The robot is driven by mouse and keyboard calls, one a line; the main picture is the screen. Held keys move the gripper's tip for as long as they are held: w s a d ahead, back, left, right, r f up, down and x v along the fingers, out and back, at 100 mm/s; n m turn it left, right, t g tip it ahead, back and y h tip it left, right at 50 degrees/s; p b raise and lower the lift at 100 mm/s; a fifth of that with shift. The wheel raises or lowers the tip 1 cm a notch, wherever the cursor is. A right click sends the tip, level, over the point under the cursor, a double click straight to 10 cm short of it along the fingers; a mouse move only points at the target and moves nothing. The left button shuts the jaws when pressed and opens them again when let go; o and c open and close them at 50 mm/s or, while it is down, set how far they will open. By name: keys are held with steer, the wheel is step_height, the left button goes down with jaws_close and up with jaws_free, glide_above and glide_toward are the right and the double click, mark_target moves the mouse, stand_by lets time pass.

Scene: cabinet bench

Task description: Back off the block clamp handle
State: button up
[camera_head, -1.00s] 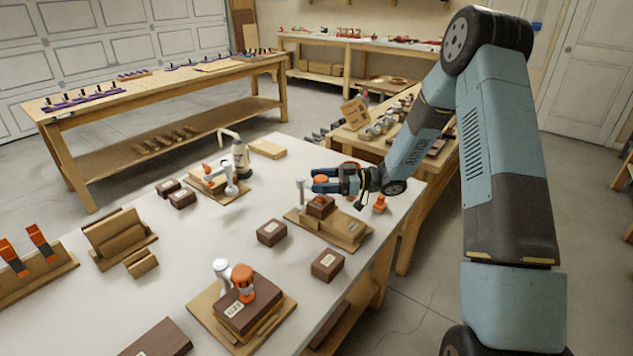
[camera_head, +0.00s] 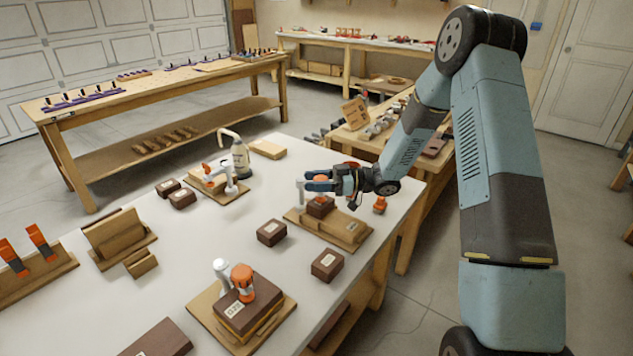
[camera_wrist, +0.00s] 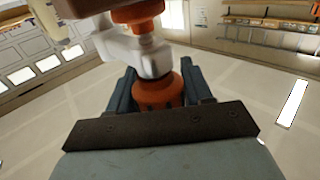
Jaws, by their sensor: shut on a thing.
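The block clamp stands on a wooden base board (camera_head: 345,238) near the right edge of the white table. Its white post (camera_head: 300,190) is upright, and a brown block (camera_head: 320,208) sits under it. My gripper (camera_head: 318,184) reaches in from the right, level with the clamp's top. In the wrist view the orange clamp handle (camera_wrist: 158,92) lies between my two dark fingers (camera_wrist: 158,88), which are shut on it. A white clamp arm (camera_wrist: 150,55) and another orange part (camera_wrist: 137,12) show past the handle. The finger contact is partly hidden by my gripper body.
A second clamp with an orange knob (camera_head: 242,280) stands at the front on its own board. Loose brown blocks (camera_head: 271,232) and (camera_head: 327,264) lie close by. An orange piece (camera_head: 380,204) sits right of my gripper.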

steer(key=shift+c, duration=0.6)
steer(key=shift+s+n+g+h, duration=0.2)
steer(key=shift+n+g, duration=0.6)
steer(key=shift+g, duration=0.45)
steer(key=shift+s+n+g+h, duration=0.1)
steer(key=shift+n+g+h, duration=0.1)
steer(key=shift+n+g, duration=0.85)
steer(key=shift+m, duration=0.25)
steer(key=o, duration=1)
steer(key=shift+d, duration=0.1)
steer(key=v, duration=0.7)
steer(key=shift+w+d+f, duration=0.1)
steer(key=shift+w+d, duration=0.05)
steer(key=shift+w, duration=0.05)
